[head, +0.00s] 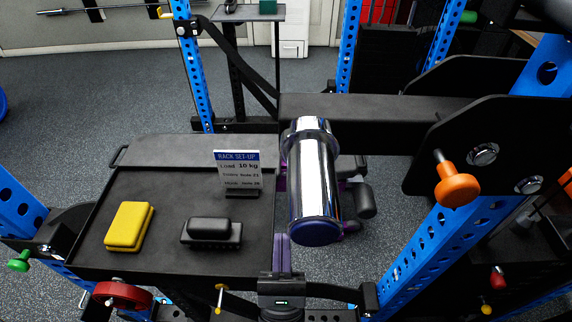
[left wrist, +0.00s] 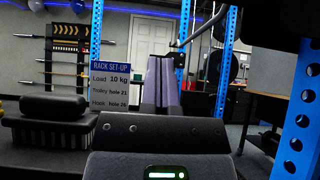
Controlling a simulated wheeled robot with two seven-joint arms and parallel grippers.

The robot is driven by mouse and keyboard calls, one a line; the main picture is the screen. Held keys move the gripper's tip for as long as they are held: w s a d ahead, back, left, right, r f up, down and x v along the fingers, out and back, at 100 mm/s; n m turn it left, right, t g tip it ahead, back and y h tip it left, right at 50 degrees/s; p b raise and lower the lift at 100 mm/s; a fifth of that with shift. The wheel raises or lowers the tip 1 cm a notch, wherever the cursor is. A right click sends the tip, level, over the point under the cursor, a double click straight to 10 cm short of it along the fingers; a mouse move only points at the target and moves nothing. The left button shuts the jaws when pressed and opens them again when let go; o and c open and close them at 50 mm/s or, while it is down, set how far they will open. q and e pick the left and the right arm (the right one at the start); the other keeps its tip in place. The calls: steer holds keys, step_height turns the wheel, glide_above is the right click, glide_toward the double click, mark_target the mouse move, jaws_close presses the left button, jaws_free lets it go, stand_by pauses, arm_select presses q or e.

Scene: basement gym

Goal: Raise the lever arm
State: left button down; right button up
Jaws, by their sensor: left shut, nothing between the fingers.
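The lever arm (head: 385,108) is a black beam that runs level from a black side plate on the right towards the middle of the head view. A chrome sleeve (head: 313,180) with a blue end cap is at its left end and points towards me. An orange knob (head: 457,185) sits on the side plate. My right gripper is not in view.
A black tray table (head: 160,192) to the left carries a yellow block (head: 129,226), a black padded block (head: 211,232) and a set-up sign (head: 237,172). Blue perforated uprights (head: 408,262) stand on both sides. Open floor (head: 95,100) lies behind the table.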

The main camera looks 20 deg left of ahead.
arm_select(q)
steer(key=s+r+p+x, duration=0.2)
steer(key=p+x, duration=0.3)
steer(key=x, duration=0.7)
steer(key=shift+d+r, duration=0.2)
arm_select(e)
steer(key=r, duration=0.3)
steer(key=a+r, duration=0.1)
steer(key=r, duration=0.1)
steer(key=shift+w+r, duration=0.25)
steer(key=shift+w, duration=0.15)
arm_select(q)
steer(key=shift+w, duration=0.1)
